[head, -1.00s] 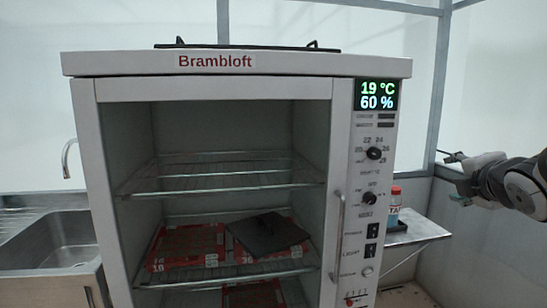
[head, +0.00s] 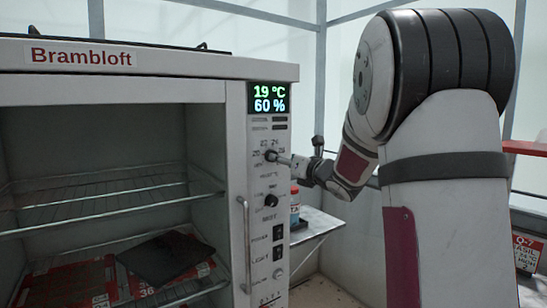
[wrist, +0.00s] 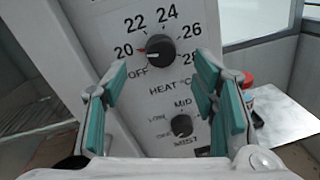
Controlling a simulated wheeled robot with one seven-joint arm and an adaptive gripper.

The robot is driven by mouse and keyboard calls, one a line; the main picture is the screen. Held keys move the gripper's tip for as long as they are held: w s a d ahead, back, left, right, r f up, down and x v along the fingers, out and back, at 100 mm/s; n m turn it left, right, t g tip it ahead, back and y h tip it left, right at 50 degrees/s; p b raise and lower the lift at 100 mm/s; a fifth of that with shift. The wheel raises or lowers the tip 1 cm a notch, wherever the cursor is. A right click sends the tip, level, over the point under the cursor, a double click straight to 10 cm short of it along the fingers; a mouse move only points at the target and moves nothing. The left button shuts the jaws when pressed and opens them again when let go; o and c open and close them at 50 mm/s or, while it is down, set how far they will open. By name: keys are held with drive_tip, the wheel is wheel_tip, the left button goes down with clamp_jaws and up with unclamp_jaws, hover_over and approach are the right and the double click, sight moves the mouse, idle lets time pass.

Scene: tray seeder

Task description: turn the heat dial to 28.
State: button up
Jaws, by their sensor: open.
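The heat dial (wrist: 160,51) is a black round knob on the white control panel, with marks from OFF through 20, 22, 24, 26 to 28 around it. In the head view the dial (head: 270,156) is at the top of the panel, below the display. My gripper (wrist: 162,78) is open, its teal-padded fingers spread to the left and right, below the dial in the wrist view. In the head view my gripper (head: 287,161) is close at the dial's right; contact cannot be told.
The display (head: 268,98) reads 19 °C and 60 %. The mist dial (wrist: 181,125) sits just below the heat dial, between my fingers in the wrist view. The door handle (head: 246,243) stands left of the panel. A bottle (head: 295,205) is on a side shelf (head: 318,223).

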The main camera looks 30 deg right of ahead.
drive_tip(key=w, duration=0.6)
drive_tip(key=shift+d, duration=0.2)
drive_tip(key=shift+w, duration=0.1)
drive_tip(key=c, duration=1.2)
